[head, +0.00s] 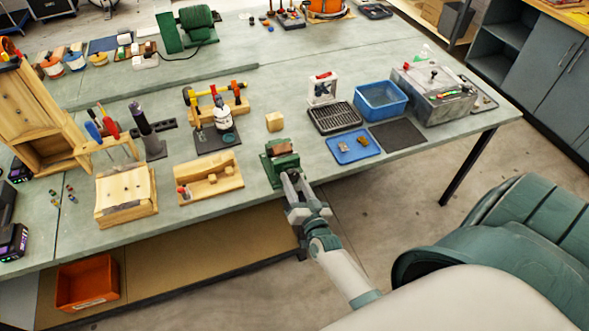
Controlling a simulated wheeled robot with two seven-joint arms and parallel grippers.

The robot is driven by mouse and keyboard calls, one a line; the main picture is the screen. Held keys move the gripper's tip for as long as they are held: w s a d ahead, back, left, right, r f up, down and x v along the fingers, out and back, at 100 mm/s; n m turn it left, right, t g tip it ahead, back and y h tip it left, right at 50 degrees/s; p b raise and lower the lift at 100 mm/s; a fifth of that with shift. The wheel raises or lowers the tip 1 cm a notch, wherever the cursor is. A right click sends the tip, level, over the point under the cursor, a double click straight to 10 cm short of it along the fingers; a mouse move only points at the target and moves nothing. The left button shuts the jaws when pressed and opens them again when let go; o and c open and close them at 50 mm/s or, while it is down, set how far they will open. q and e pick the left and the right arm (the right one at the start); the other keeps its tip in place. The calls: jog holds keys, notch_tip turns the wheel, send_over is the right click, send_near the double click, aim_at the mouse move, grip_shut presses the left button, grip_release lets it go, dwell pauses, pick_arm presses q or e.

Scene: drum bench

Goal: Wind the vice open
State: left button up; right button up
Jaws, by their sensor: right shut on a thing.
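The green vice (278,168) stands at the front edge of the bench, near the middle of the view. A brownish block shows at the top of its jaws; I cannot tell how tightly it is held. My right gripper (291,180) reaches in from the lower right to the front of the vice. It is shut on the vice's handle, which is mostly hidden by the fingers. My left gripper is not in view.
A wooden block (274,122) sits just behind the vice. A wooden tray (210,178) lies to its left. A blue tray (367,149) with small pieces, a black grate (334,117) and a blue bin (381,100) are to the right. Open floor lies in front.

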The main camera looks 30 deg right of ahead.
jog(key=shift+w+r, duration=0.1)
jog(key=shift+r, duration=0.05)
jog(key=o, duration=0.9)
jog(key=shift+o, duration=0.7)
jog(key=shift+w, duration=0.1)
jog(key=b+v, duration=0.6)
jog(key=v, duration=1.1)
jog(key=shift+s, duration=0.2)
